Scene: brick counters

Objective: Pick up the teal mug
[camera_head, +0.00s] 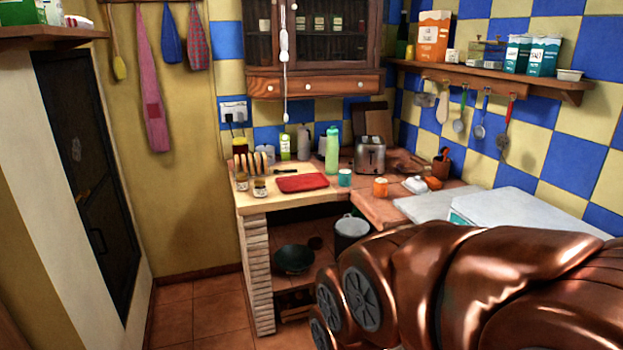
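A small teal mug (344,178) stands upright on the corner of the brick counter (262,199). It is right of a red board and behind and left of an orange jar-like object. My copper-coloured arm fills the lower right of the view, well in front of the mug and apart from it. My gripper does not show in this view.
Near the mug are a red board (302,183), an orange object (380,187), a green bottle (332,150) and a toaster (370,157). Small jars (260,188) stand at the left. A shelf (490,77) with hanging utensils is at right. The floor (200,308) at lower left is clear.

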